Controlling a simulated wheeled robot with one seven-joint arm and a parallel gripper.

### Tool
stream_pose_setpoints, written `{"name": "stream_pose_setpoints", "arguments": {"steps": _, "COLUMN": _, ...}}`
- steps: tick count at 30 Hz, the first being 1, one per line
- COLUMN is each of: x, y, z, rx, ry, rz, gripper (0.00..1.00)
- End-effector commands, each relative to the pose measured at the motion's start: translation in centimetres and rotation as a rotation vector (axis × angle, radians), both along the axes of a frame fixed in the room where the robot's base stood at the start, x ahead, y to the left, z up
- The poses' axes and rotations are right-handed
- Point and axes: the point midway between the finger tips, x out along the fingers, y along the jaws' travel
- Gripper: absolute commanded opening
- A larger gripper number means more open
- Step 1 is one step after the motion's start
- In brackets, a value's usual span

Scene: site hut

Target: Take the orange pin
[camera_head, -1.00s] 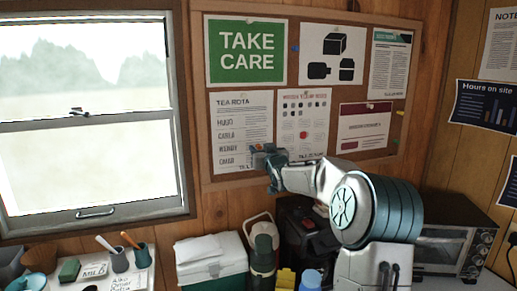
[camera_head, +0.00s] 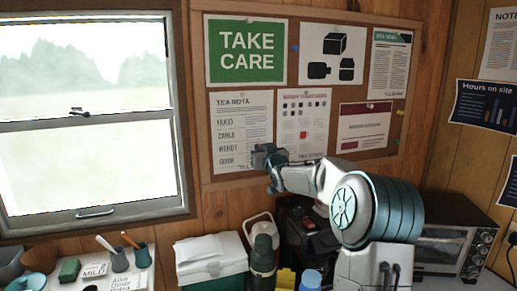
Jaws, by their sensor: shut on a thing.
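My gripper (camera_head: 263,156) is in front of the lower part of the corkboard (camera_head: 252,185), between the tea rota sheet (camera_head: 229,128) and the sheet with the red dot (camera_head: 302,125). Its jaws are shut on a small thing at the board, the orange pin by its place. The jaws hide nearly all of it, so its colour and whether it still sits in the cork cannot be made out.
Other small pins dot the board, such as a blue one (camera_head: 295,47) at the top. Below stand a green and white cool box (camera_head: 212,262), a dark flask (camera_head: 263,262) and a toaster oven (camera_head: 445,245). The window (camera_head: 90,110) is at left.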

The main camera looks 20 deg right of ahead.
Motion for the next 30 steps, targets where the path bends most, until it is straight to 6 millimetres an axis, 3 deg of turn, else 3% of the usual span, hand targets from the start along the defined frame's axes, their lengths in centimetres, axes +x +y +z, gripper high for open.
{"name": "stream_pose_setpoints", "arguments": {"steps": 30, "x": -4.0, "y": 0.0, "z": -0.2, "rx": 0.000, "ry": 0.000, "rz": 0.000, "gripper": 0.00}}
